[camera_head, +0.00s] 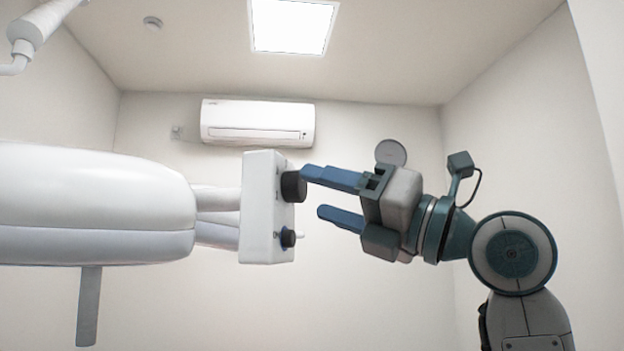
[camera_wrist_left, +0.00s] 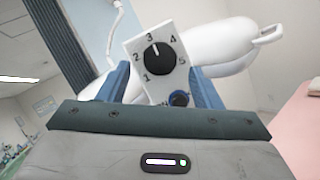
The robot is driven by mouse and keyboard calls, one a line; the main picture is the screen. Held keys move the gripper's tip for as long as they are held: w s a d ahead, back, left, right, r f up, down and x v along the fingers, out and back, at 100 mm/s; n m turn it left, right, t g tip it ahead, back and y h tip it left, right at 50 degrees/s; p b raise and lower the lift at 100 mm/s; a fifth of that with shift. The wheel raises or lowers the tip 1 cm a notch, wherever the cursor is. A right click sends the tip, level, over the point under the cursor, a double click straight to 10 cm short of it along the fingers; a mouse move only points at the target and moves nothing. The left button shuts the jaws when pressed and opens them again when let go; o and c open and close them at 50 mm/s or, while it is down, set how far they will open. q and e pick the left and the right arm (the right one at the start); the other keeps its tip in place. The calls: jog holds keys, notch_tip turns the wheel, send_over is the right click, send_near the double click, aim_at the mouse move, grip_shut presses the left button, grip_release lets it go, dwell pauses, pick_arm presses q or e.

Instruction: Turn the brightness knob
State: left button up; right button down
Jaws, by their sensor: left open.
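A white control box (camera_head: 258,205) sits at the end of the lamp arm. On its right face is a large black knob (camera_head: 293,187). In the wrist view this black knob (camera_wrist_left: 160,57) has numbers 1 to 5 around it and its white mark points near 3. A smaller dark blue knob (camera_head: 288,238) is below it; it also shows in the wrist view (camera_wrist_left: 179,99). My left gripper (camera_head: 312,192) is open and faces the box from the right. Its upper finger tip is close to the black knob; I cannot tell whether they touch.
An air conditioner (camera_head: 257,123) hangs on the back wall. The space under the box and gripper looks clear. A pink surface (camera_wrist_left: 298,130) is at the right in the wrist view.

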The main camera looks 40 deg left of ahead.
aim_at(295, 186)
pick_arm(q)
jog(key=shift+s+a+r, duration=0.1)
jog(key=shift+a+r, duration=0.1)
jog(key=shift+a, duration=0.1)
jog(key=shift+s+a+r+p, duration=0.15)
jog(key=shift+a+r+p, duration=0.05)
jog(key=shift+a+p, duration=0.15)
jog(key=shift+s+a, duration=0.1)
jog(key=shift+a, duration=0.65)
pick_arm(e)
jog(key=shift+s+r, duration=0.4)
jog(key=shift+s, duration=0.05)
pick_arm(q)
jog(key=shift+d, duration=0.15)
jog(key=shift+c, duration=0.9)
jog(key=c, duration=0.8)
pick_arm(e)
jog(key=shift+f, duration=0.15)
